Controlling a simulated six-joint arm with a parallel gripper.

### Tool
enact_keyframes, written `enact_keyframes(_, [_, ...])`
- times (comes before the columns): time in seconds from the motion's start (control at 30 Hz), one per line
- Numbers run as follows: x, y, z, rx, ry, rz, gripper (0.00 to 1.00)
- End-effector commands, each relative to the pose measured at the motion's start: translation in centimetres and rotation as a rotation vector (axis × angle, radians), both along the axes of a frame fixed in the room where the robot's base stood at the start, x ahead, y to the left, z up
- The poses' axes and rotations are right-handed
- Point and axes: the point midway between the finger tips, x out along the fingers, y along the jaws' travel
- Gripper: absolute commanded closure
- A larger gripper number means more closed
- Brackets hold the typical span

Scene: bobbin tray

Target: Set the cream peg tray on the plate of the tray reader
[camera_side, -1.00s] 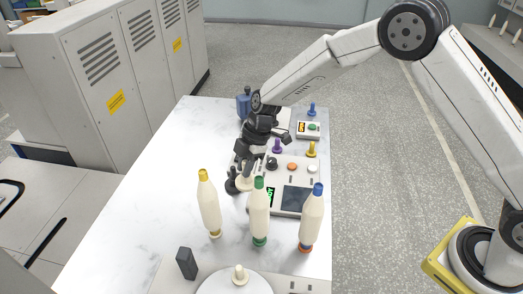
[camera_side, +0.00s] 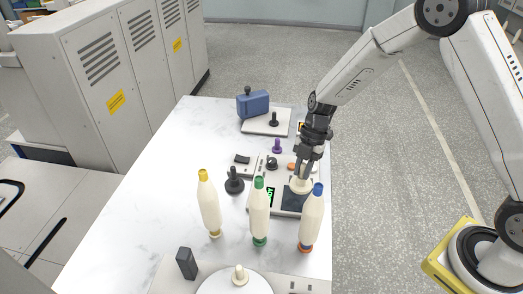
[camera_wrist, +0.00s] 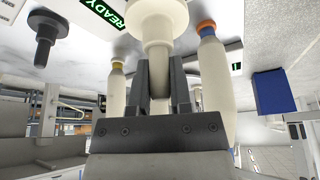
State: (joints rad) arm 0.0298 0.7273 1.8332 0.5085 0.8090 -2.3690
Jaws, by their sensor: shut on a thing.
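My gripper (camera_side: 303,172) is shut on the peg of the cream peg tray (camera_side: 300,186). In the wrist view, my gripper's fingers (camera_wrist: 160,85) clasp its narrow stem, and its wider cream body (camera_wrist: 157,18) lies beyond them. In the side view, the cream piece is over the dark plate (camera_side: 293,203) of the tray reader (camera_side: 257,206), towards its back right. I cannot tell whether it touches the plate. The reader has a green display (camera_side: 270,196), which reads READY in the wrist view (camera_wrist: 103,12).
Cream bottles with yellow (camera_side: 209,207), green (camera_side: 260,215) and blue (camera_side: 312,220) caps stand close in front. A black peg piece (camera_side: 234,183) stands left of the reader. A purple peg (camera_side: 277,146) and a blue block (camera_side: 253,103) are behind. The table's left side is clear.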

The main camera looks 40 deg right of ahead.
Motion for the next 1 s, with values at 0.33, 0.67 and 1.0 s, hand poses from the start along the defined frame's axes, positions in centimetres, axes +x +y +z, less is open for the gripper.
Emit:
enact_keyframes(0.33, [0.0, 0.1, -1.3, 0.001, 0.001, -0.003, 1.0])
enact_keyframes(0.67, [0.0, 0.0, -2.5, 0.0, 0.0, -0.001, 1.0])
enact_keyframes(1.0, [0.0, 0.0, -2.5, 0.0, 0.0, -0.002, 1.0])
